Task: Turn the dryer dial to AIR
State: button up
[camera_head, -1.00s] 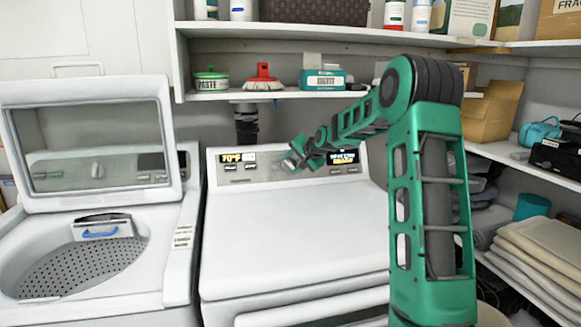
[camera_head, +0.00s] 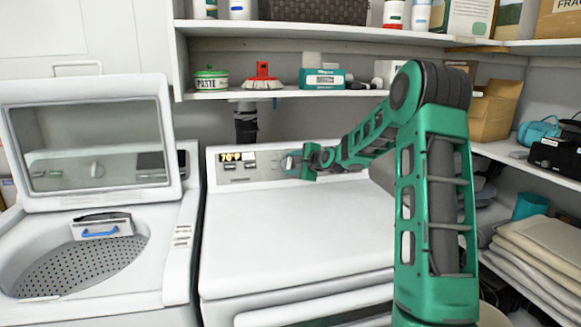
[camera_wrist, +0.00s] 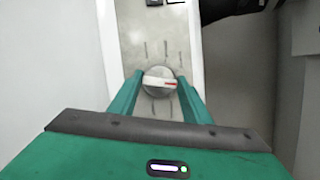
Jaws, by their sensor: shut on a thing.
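The dryer (camera_head: 290,225) stands right of the open washer, its control panel (camera_head: 222,168) along the back. The round grey dial (camera_wrist: 159,82) sits on that panel in the wrist view. In the head view my gripper (camera_head: 292,163) is at the middle of the panel and hides most of the dial.
The washer (camera_head: 90,285) stands at the left with its lid (camera_head: 95,145) raised. A shelf (camera_head: 280,93) above the dryer holds a paste tin (camera_head: 211,80), a red brush (camera_head: 262,76) and a teal box (camera_head: 322,78). The dryer top is clear. Folded towels (camera_head: 540,255) lie at the right.

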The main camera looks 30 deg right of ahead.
jog(key=shift+s+d+f+m, duration=0.1)
jog(key=shift+f+m, duration=0.2)
jog(key=shift+m, duration=0.3)
jog(key=shift+m+h, duration=0.3)
jog(key=o, duration=1)
jog(key=shift+r, duration=0.1)
jog(key=shift+s+r, duration=0.15)
jog(key=shift+s, duration=0.05)
jog(key=v, duration=1)
jog(key=shift+s+f, duration=0.15)
jog(key=shift+f, duration=0.1)
